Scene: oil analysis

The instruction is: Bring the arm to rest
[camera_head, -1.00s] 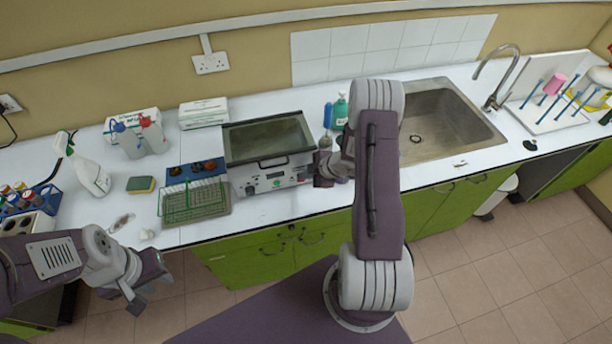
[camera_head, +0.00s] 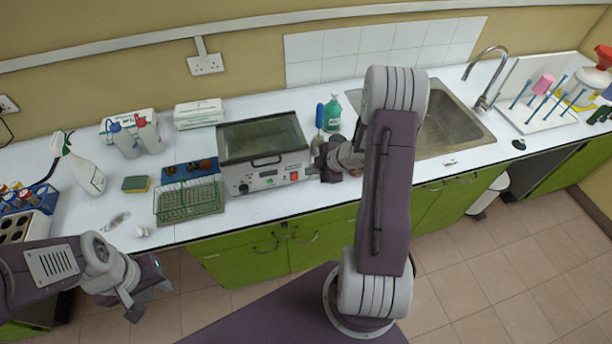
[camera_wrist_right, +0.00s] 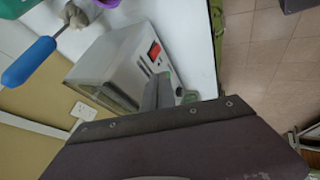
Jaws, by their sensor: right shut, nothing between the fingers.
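My right arm (camera_head: 385,190) rises from the front and bends back toward the counter. Its gripper (camera_head: 318,166) is beside the right end of the water bath, above the counter's front edge. In the right wrist view the fingers (camera_wrist_right: 158,92) are together with nothing between them, and the bath (camera_wrist_right: 118,70) lies beyond them. My left gripper (camera_head: 145,288) hangs at the lower left, in front of the counter and over the floor. Its fingers seem spread and empty.
The water bath (camera_head: 262,181) with lid stands mid-counter. A green wire rack (camera_head: 190,203) is to its left. A blue-handled tool (camera_head: 319,116) and green bottle (camera_head: 332,113) stand close behind my right gripper. The sink (camera_head: 450,122) is at right. Floor (camera_head: 500,265) at right is clear.

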